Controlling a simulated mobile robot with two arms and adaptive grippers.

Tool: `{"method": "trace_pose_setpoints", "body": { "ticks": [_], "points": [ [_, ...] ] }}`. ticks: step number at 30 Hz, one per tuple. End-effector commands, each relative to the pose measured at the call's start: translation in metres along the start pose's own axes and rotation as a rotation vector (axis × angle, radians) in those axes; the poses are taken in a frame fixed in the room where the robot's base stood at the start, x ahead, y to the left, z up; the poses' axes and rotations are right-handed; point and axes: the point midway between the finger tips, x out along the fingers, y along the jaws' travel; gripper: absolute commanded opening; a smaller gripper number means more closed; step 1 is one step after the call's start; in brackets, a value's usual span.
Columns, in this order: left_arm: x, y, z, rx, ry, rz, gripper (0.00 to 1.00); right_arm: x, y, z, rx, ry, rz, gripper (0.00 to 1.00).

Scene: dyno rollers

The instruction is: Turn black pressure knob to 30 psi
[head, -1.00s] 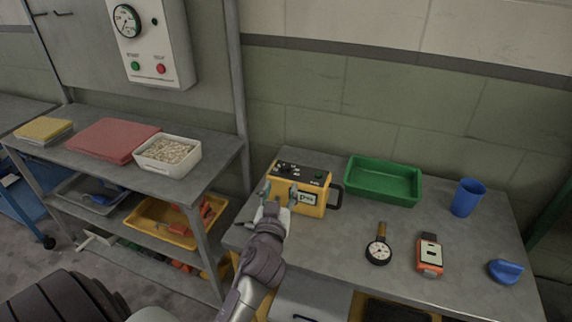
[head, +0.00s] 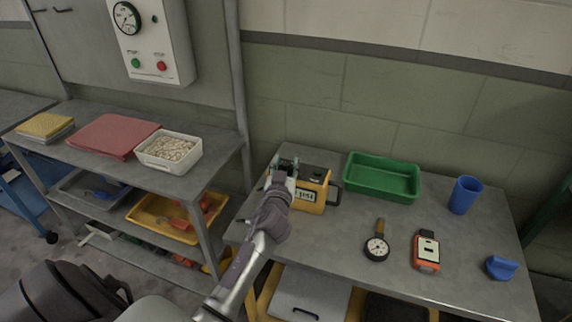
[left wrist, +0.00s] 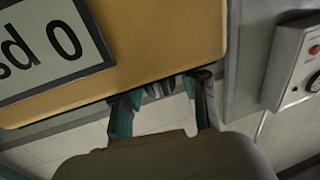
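The yellow pressure device (head: 318,188) stands on the right workbench near its back left. Its front display (head: 305,196) faces me; in the left wrist view the display (left wrist: 45,45) appears turned over, with a 0 and part of a unit. My left gripper (head: 284,165) is over the left part of the device's top and hides the controls there. In the left wrist view its two fingers are apart, with small grey and dark parts between them beyond the yellow edge. I cannot tell whether these are the black knob or whether the fingers touch it. My right gripper is not in view.
A green tray (head: 382,190) lies right of the device. A round gauge (head: 377,248), an orange meter (head: 426,252), a blue cup (head: 465,195) and a blue object (head: 501,268) are on the workbench (head: 340,235). A wall panel (head: 150,45) hangs at upper left.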

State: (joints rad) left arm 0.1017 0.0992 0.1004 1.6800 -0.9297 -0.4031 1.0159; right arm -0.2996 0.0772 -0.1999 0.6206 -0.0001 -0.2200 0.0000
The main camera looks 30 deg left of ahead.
Motion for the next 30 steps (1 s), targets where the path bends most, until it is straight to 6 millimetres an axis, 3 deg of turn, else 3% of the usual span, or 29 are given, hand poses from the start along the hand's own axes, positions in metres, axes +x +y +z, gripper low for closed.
{"method": "trace_pose_setpoints", "body": {
  "ticks": [1,6,7,17,30],
  "points": [
    [0.0,0.0,0.0,0.0,0.0,0.0,0.3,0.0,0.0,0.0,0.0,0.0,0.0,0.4],
    [0.0,0.0,0.0,0.0,0.0,0.0,0.02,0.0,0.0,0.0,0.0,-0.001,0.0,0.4],
    [0.0,0.0,0.0,0.0,0.0,0.0,0.0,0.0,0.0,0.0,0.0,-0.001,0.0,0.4],
    [-0.001,-0.001,-0.002,0.003,-0.004,0.05,0.0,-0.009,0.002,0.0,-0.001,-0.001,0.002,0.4],
    [0.0,-0.002,-0.004,0.007,-0.015,0.353,0.0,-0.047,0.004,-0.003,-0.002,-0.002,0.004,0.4]
  ]
}}
